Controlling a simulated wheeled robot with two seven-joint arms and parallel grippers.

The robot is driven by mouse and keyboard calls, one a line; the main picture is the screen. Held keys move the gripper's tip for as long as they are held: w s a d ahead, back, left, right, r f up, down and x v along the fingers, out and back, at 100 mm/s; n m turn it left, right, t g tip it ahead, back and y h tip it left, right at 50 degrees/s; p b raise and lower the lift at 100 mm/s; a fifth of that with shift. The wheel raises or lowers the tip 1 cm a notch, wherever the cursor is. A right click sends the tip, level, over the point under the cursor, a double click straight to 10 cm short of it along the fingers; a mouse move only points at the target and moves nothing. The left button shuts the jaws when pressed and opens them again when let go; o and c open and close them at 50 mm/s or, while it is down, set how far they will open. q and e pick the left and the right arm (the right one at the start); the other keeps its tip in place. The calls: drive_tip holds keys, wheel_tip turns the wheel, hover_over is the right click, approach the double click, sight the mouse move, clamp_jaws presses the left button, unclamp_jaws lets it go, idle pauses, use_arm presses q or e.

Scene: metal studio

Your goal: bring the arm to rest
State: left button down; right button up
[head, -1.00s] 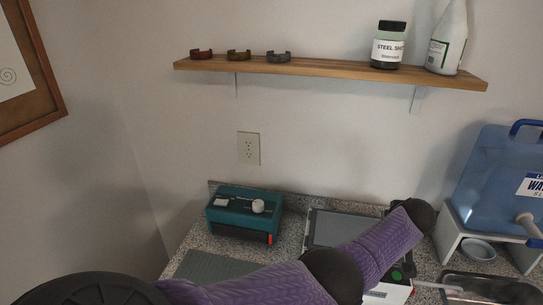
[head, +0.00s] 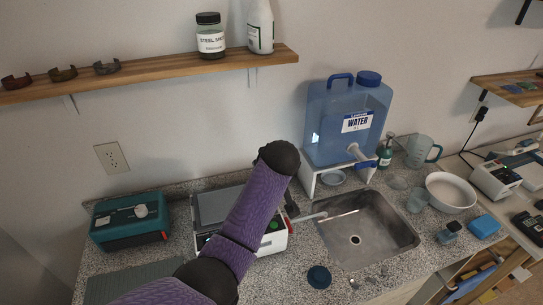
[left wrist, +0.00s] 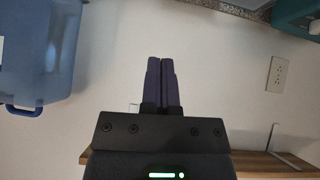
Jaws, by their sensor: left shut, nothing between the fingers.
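My left arm (head: 253,210), in a purple sleeve with black joints, rises from the bottom of the head view over the counter and hides part of a white device. Its gripper cannot be made out clearly in the head view. In the left wrist view my left gripper (left wrist: 161,84) shows two dark fingers pressed together, empty, with the plain wall behind them. My right gripper is in neither view.
The counter holds a teal machine (head: 130,220), a white device (head: 274,240), a sink (head: 372,237) and a blue water jug (head: 342,105) on a white stand. In the wrist view the jug (left wrist: 40,50) and shelf (left wrist: 262,165) appear upside down.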

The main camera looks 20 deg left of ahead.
use_arm(q)
drive_tip(key=s+f+m+g+h, duration=0.1)
drive_tip(key=s+f+m+h, duration=0.15)
drive_tip(key=s+f, duration=0.75)
drive_tip(key=s+d+m+g+h, duration=0.25)
drive_tip(key=s+m, duration=0.45)
drive_tip(key=s, duration=1.5)
wheel_tip(320, 180, down, 29)
drive_tip(key=s+g+b, duration=0.2)
drive_tip(key=s+b, duration=0.1)
drive_tip(key=b, duration=0.8)
drive_tip(key=s+a+f+g+b, duration=0.1)
drive_tip(key=s+a+f+b, duration=0.1)
drive_tip(key=s+f+b, duration=0.6)
drive_tip(key=s+f+m, duration=0.1)
drive_tip(key=s+f, duration=0.4)
drive_tip(key=f, duration=0.5)
drive_tip(key=shift+s+a+f+y+b, duration=0.2)
drive_tip(key=shift+y+b, duration=0.1)
drive_tip(key=shift+b, duration=0.1)
